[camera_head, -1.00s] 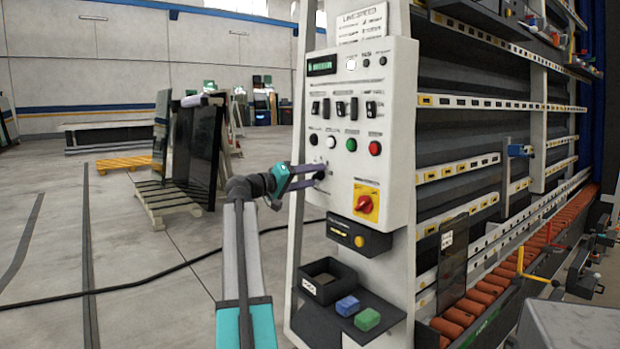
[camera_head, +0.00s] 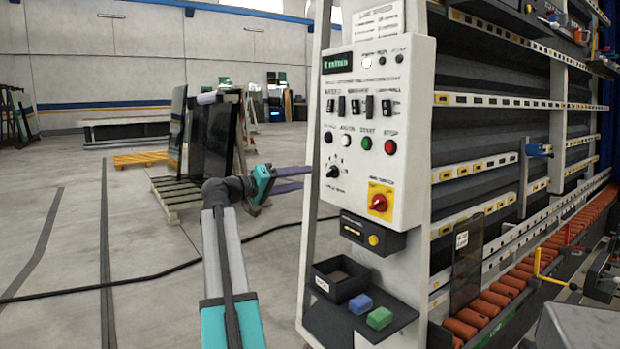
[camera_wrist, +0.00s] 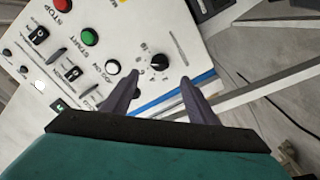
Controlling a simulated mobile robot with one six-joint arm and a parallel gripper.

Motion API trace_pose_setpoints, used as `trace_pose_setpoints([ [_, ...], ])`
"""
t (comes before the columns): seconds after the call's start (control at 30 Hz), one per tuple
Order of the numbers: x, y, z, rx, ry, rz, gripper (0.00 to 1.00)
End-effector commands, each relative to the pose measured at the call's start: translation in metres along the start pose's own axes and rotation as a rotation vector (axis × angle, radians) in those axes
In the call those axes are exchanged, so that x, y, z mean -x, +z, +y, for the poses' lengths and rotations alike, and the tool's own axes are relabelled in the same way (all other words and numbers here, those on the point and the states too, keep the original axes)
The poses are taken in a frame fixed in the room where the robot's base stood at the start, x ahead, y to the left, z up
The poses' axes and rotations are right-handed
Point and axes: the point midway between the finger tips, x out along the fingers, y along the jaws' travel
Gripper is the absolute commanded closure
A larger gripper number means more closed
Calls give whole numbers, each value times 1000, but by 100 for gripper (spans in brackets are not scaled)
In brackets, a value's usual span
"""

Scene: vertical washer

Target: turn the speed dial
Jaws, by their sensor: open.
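The speed dial (camera_head: 333,171) is a small black knob with scale marks, low on the left of the white control panel (camera_head: 408,186). It also shows in the wrist view (camera_wrist: 159,62), just beyond and between my fingertips. My gripper (camera_head: 308,178) is open and empty, to the left of the dial in the head view. Its two long dark fingers point toward the panel and are clear of the knob. The wrist view shows the fingers (camera_wrist: 160,82) spread apart with nothing between them.
Above the dial are black, white, green (camera_head: 366,143) and red (camera_head: 390,147) buttons. A red rotary switch on a yellow plate (camera_head: 380,201) is to its right. Below are a black bin (camera_head: 340,279) and a shelf with blue and green blocks. Floor to the left is open.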

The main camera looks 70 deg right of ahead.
Motion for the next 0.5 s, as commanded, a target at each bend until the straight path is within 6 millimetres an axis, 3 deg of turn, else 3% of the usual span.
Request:
trace_pose_setpoints([
  [0.2,25,0,0,0,1,1,47],
  [0.5,32,0,0,0,1,0,47],
])
